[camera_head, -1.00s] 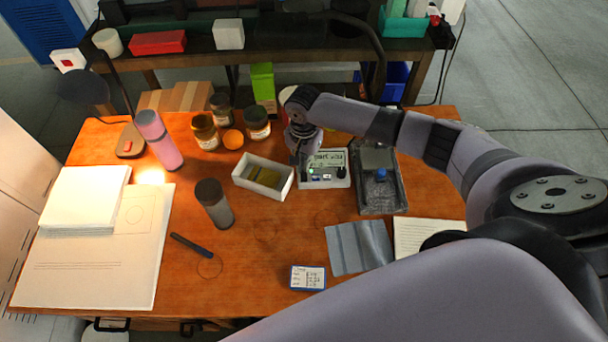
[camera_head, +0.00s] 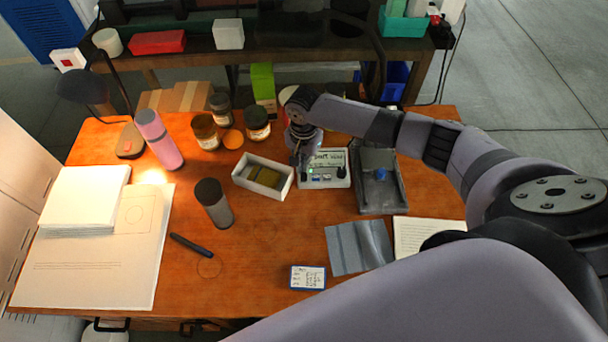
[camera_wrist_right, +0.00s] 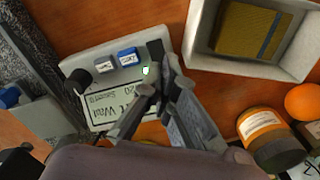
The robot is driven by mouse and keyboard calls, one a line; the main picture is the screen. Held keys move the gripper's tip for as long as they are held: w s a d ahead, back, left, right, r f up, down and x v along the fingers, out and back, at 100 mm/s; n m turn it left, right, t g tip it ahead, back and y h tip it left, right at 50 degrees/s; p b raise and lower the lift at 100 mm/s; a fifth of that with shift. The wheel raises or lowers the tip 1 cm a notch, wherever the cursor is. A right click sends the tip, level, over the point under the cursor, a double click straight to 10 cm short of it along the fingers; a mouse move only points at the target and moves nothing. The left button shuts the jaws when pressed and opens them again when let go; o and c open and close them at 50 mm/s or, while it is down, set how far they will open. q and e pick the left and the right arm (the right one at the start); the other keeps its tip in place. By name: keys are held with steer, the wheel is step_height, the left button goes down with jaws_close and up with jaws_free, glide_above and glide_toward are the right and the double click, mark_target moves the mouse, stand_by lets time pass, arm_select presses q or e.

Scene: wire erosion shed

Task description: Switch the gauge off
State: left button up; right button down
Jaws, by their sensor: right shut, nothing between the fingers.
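The gauge (camera_head: 338,181) is a pale box on the orange table, with a display (camera_wrist_right: 123,106) in its face. In the right wrist view it has a black knob (camera_wrist_right: 78,82), a grey button (camera_wrist_right: 103,62), a blue button (camera_wrist_right: 127,56), a lit green lamp (camera_wrist_right: 146,71) and a black switch (camera_wrist_right: 155,47). My right gripper (camera_wrist_right: 163,80) is shut and empty, its fingertips over the gauge close to the lamp and switch. I cannot tell whether they touch. In the head view, the right gripper (camera_head: 300,160) covers the gauge's left side. My left gripper is not in view.
A white box (camera_head: 242,184) with a yellowish block stands just left of the gauge. A dark tray (camera_head: 382,208) with a blue knob stands close on its right. Jars (camera_head: 257,124) stand behind left. The table's front middle has some free room.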

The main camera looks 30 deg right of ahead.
mark_target(304, 173)
steer(key=shift+f+b, duration=0.4)
steer(key=shift+f, duration=0.6)
stand_by(0.3)
steer(key=shift+s, duration=0.1)
step_height(304, 173, up, 7)
steer(key=p, duration=0.8)
steer(key=shift+p, duration=0.35)
stand_by(0.4)
